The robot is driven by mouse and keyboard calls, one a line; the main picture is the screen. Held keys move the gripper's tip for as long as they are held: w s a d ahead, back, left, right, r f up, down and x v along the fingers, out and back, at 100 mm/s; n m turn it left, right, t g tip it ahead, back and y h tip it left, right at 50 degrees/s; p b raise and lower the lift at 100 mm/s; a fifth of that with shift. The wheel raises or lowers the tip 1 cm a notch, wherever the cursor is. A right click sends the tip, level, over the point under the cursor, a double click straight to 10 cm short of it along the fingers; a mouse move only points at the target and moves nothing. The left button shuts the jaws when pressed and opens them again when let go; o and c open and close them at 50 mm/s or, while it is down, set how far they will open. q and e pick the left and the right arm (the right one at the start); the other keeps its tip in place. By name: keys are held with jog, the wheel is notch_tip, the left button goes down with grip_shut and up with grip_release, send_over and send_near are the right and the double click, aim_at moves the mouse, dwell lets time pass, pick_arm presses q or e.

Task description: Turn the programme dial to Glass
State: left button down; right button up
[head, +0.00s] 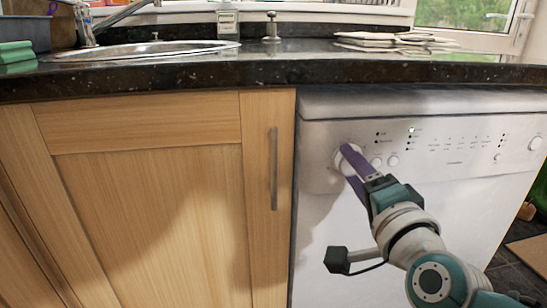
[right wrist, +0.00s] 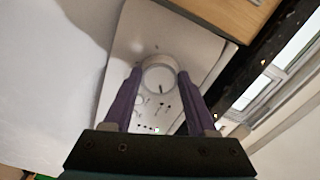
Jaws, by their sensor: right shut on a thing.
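The white programme dial (head: 349,158) is at the left end of the dishwasher's control panel (head: 440,150). It also shows in the right wrist view (right wrist: 159,76), with a dark pointer line on its face. My right gripper (head: 350,160) is shut on the dial, its purple fingers on either side of the rim. In the right wrist view the fingertips (right wrist: 159,78) flank the dial left and right. The labels around the dial are too small to read, so I cannot tell which programme it points to. My left gripper is not in view.
Two small round buttons (head: 385,161) sit just right of the dial. Another knob (head: 535,143) is at the panel's right end. A dark granite worktop (head: 200,72) overhangs above, and a wooden cupboard door (head: 150,190) with a vertical handle (head: 274,170) is on the left.

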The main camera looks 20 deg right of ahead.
jog(key=o, duration=1.4)
jog(key=shift+c, duration=0.2)
jog(key=p+v, duration=0.2)
jog(key=v, duration=0.8)
jog(key=shift+d, duration=0.1)
